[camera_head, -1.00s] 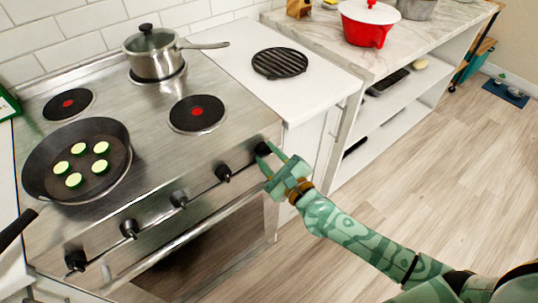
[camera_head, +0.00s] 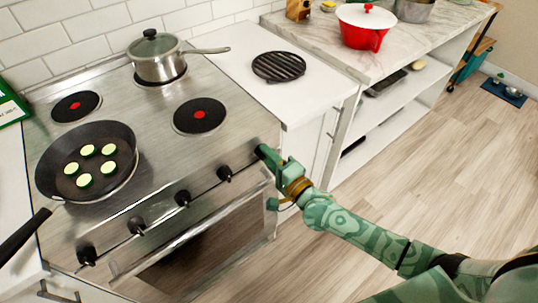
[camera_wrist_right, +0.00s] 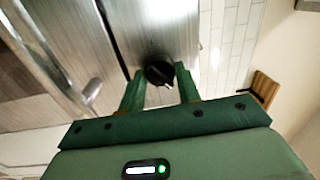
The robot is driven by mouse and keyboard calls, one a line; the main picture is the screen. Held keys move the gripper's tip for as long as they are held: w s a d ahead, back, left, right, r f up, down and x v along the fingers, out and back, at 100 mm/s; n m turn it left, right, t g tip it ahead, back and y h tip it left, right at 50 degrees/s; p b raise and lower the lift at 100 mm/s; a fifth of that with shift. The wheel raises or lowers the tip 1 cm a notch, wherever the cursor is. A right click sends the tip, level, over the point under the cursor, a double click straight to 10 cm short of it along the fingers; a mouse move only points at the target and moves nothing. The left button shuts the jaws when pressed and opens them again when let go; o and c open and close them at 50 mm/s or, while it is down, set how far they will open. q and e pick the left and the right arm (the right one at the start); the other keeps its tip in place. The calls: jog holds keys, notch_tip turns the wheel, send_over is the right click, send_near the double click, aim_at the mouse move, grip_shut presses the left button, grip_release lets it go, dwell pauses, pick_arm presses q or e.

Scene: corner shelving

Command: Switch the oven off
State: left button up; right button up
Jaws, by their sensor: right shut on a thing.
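The oven (camera_head: 205,243) is a steel stove with a glass door and a front row of black knobs. My right gripper (camera_head: 264,153) is at the rightmost knob, which it hides in the head view. In the right wrist view this black knob (camera_wrist_right: 159,72) sits between the two green fingertips (camera_wrist_right: 160,85), and the gripper is shut on it. Other knobs (camera_head: 224,173) to its left stand free. My left gripper is not in view.
A pan with green slices (camera_head: 86,166) stands on the front left burner, its handle over the front edge. A lidded pot (camera_head: 157,58) stands at the back. A counter with a black trivet (camera_head: 279,66) adjoins on the right. The floor (camera_head: 420,190) is clear.

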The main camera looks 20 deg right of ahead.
jog(key=n+p, duration=0.2)
jog(key=n, duration=0.4)
jog(key=shift+r+n+g, duration=0.1)
jog(key=shift+n+g, duration=0.2)
jog(key=shift+n, duration=0.1)
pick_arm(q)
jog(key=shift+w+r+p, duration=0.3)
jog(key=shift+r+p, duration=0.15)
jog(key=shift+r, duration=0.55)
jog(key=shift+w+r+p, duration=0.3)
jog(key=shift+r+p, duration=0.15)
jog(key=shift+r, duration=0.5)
pick_arm(e)
jog(key=shift+n, duration=2.1)
jog(key=shift+y, duration=0.3)
jog(key=o, duration=1)
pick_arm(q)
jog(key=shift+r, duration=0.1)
pick_arm(e)
jog(key=shift+s+d, duration=0.2)
jog(key=shift+s, duration=0.15)
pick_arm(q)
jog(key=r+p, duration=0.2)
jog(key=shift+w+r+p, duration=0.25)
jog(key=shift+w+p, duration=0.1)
pick_arm(e)
jog(key=v, duration=1.5)
jog(key=shift+s+r, duration=0.1)
jog(key=shift+s, duration=0.2)
